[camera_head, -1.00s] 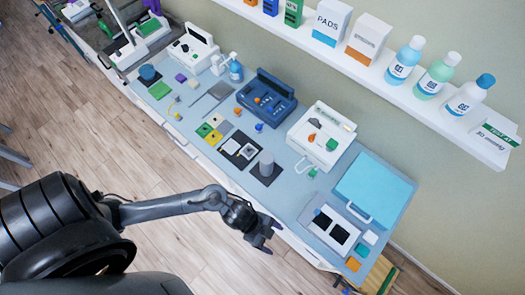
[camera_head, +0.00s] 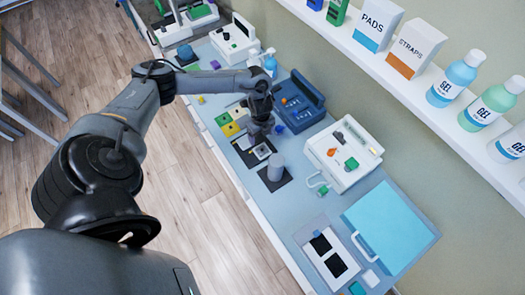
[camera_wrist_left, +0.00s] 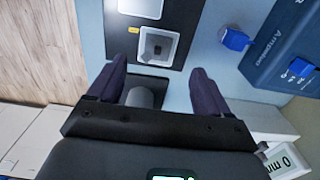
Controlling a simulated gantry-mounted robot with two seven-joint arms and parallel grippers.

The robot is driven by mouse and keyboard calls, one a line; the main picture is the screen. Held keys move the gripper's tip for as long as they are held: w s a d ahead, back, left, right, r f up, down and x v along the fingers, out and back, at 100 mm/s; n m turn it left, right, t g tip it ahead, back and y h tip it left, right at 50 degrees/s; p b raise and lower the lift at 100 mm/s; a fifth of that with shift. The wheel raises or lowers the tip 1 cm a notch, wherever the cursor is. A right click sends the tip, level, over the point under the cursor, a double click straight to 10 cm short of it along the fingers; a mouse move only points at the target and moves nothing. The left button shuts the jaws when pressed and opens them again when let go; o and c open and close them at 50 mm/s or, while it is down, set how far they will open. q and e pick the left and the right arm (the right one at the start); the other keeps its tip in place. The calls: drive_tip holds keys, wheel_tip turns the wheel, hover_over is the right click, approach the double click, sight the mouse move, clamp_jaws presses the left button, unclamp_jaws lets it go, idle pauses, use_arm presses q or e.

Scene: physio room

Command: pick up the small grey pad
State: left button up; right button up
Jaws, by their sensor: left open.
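A small grey pad (camera_wrist_left: 157,46) sits in a pale square frame on a black mat (camera_wrist_left: 119,42) in the left wrist view. In the head view the framed square (camera_head: 262,151) lies on the bench just below my left gripper. My left gripper (camera_head: 262,131) is open and points down over the bench. In the left wrist view its two dark fingers (camera_wrist_left: 156,78) are apart, with the pad ahead of their tips and nothing held. My right gripper is not in view.
A grey cylinder (camera_head: 275,168) stands on a dark mat close to the gripper. A blue case (camera_head: 299,103) and a white case (camera_head: 345,155) are behind. Yellow and green squares (camera_head: 227,124) lie to the left. A shelf (camera_head: 420,92) runs above the bench.

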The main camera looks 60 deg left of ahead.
sight(262, 148)
use_arm(q)
wheel_tip(262, 148, down, 3)
drive_tip(key=shift+d+f, duration=0.1)
drive_tip(key=f, duration=0.4)
drive_tip(key=shift+s+d+f+p, duration=0.1)
drive_tip(key=shift+d+f+p, duration=0.15)
drive_tip(key=shift+d+p, duration=0.1)
drive_tip(key=shift+a+f, duration=0.1)
drive_tip(key=shift+f, duration=0.25)
drive_tip(key=c, duration=1)
drive_tip(key=shift+r, duration=0.15)
